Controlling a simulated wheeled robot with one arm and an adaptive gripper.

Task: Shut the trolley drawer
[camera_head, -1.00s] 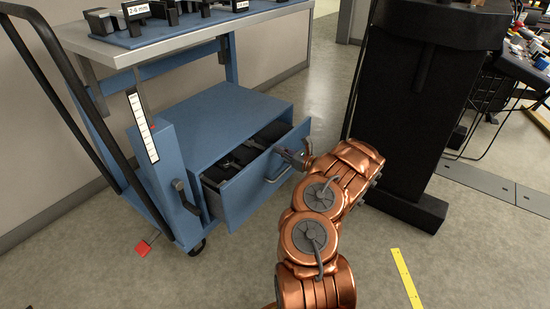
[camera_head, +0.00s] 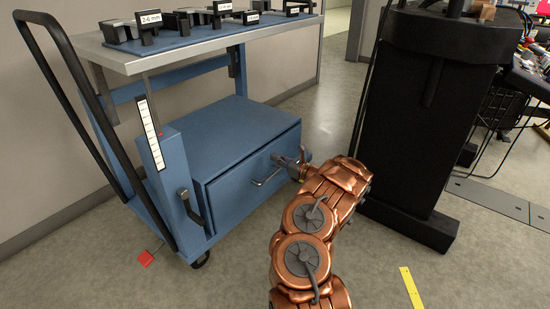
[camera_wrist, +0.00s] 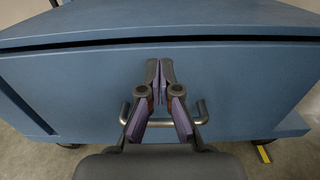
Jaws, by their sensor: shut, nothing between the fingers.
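The blue trolley (camera_head: 165,143) stands at the left in the head view. Its drawer (camera_head: 238,187) sits in the lower blue box, and the drawer front looks nearly flush with the box. In the wrist view a thin dark gap runs along the top edge of the drawer front (camera_wrist: 240,85). The metal bar handle (camera_head: 268,178) is on the drawer front; it also shows in the wrist view (camera_wrist: 125,112). My gripper (camera_head: 284,160) is shut and empty, its fingertips at the drawer front just above the handle. In the wrist view the fingertips (camera_wrist: 160,68) appear to touch the front.
The trolley's top (camera_head: 190,50) carries several dark labelled blocks. A tall black stand (camera_head: 430,130) is close to the right of my arm. The floor in front is clear.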

